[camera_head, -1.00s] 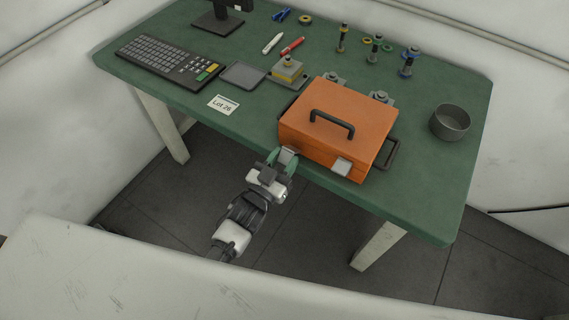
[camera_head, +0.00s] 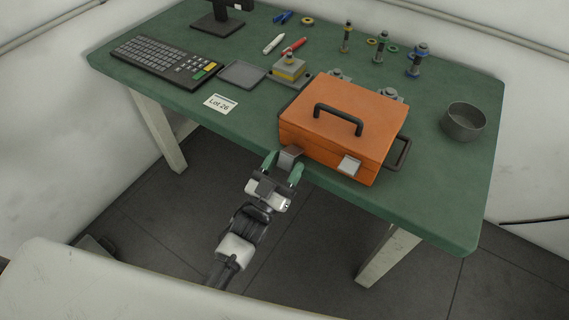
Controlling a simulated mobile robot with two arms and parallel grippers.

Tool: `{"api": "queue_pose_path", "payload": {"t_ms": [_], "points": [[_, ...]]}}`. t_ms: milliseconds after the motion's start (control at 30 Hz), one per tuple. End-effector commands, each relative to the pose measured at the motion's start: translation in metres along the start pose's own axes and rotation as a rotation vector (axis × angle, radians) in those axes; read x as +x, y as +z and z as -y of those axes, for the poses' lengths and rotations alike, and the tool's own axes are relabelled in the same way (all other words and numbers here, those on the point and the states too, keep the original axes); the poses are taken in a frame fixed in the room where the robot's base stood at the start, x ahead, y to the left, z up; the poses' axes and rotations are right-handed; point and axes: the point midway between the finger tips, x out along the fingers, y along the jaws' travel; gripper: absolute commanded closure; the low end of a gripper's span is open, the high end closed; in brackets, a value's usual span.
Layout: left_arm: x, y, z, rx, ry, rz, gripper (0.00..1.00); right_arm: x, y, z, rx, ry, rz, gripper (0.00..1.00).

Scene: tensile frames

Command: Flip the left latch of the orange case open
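The orange case (camera_head: 335,130) stands shut on the green table near its front edge, with a black handle on the lid. Its right latch (camera_head: 349,165) is a light grey plate lying against the front. Its left latch (camera_head: 290,157) looks darker and seems to stick out from the front; its exact angle is hard to tell. My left gripper (camera_head: 282,168) is at the front left of the case. Its green fingers are apart, one on either side of the left latch's lower part, with no clear grip on it. My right gripper is not in view.
A "Lot 26" card (camera_head: 221,103), a grey tray (camera_head: 243,75) and a keyboard (camera_head: 160,60) lie left of the case. A grey bowl (camera_head: 463,121) stands to the right. Bolts with coloured rings (camera_head: 380,48) stand behind. The table's front left is clear.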

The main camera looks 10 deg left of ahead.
Motion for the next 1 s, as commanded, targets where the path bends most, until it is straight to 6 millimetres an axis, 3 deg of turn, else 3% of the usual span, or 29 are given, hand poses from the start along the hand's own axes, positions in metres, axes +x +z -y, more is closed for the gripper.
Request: {"api": "queue_pose_path", "payload": {"t_ms": [300, 433, 800, 1000], "points": [[0.0, 0.0, 0.0, 0.0, 0.0, 0.0, 0.36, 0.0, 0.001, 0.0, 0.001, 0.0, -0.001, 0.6], [-0.01, 0.001, 0.0, 0.001, 0.001, 0.001, 0.36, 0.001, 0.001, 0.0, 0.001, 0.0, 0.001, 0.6], [-0.081, 0.001, 0.0, 0.001, 0.0, 0.004, 0.36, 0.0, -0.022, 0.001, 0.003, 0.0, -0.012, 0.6], [-0.104, 0.001, 0.0, 0.0, 0.0, 0.001, 0.36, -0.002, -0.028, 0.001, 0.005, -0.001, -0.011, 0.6]]}}
